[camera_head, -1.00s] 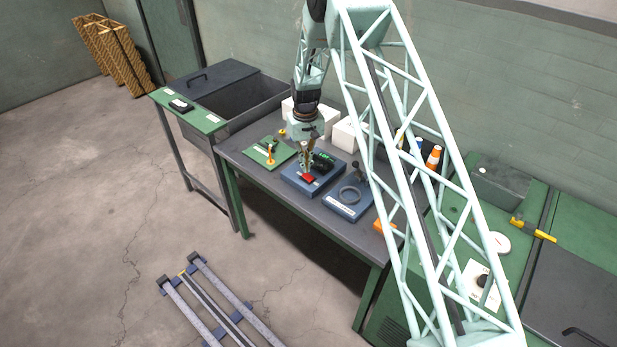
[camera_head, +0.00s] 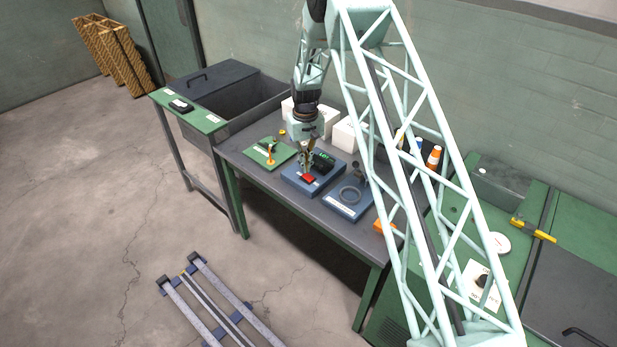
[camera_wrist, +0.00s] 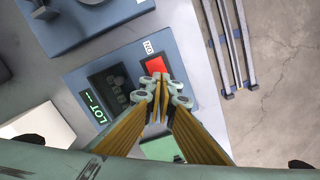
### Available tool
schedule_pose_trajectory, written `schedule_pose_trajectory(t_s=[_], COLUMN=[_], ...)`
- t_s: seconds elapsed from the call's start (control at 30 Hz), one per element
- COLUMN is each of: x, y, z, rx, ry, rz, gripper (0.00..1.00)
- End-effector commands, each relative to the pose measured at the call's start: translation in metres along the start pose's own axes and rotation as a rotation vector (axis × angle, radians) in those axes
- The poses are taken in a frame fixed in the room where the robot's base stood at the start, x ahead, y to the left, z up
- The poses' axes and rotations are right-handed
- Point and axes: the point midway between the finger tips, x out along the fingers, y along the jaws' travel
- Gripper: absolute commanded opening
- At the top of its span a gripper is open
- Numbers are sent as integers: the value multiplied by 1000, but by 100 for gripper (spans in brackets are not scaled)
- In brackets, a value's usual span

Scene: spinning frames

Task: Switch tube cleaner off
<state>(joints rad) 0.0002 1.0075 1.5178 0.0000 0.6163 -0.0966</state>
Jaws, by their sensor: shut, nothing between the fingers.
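A blue box (camera_head: 291,179) on the grey bench carries a red rocker or button (camera_head: 309,178) near its front edge. In the wrist view, the red part (camera_wrist: 155,66) has a small white label beside it that seems to read "ON". The same box has a dark unit with a green display (camera_wrist: 96,106), partly readable as "LOT". My gripper (camera_head: 305,169) is shut and empty, pointing down close beside the red part. In the wrist view its fingertips (camera_wrist: 164,92) partly cover the area next to the red part. I cannot tell if they touch it or which way it is set.
A green board with an orange-tipped part (camera_head: 270,156) lies to the left. White boxes (camera_head: 347,134) stand behind. An orange item (camera_head: 384,228) lies near the right end.

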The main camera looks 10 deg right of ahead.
Motion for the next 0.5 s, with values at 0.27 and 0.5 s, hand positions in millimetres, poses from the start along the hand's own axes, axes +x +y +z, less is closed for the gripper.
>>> schedule_pose_trajectory(t_s=[0.27,0.5], x=[1,4], y=[0,0], z=[0,0], rx=[0,0], ry=[0,0], rz=[0,0], gripper=[0,0])
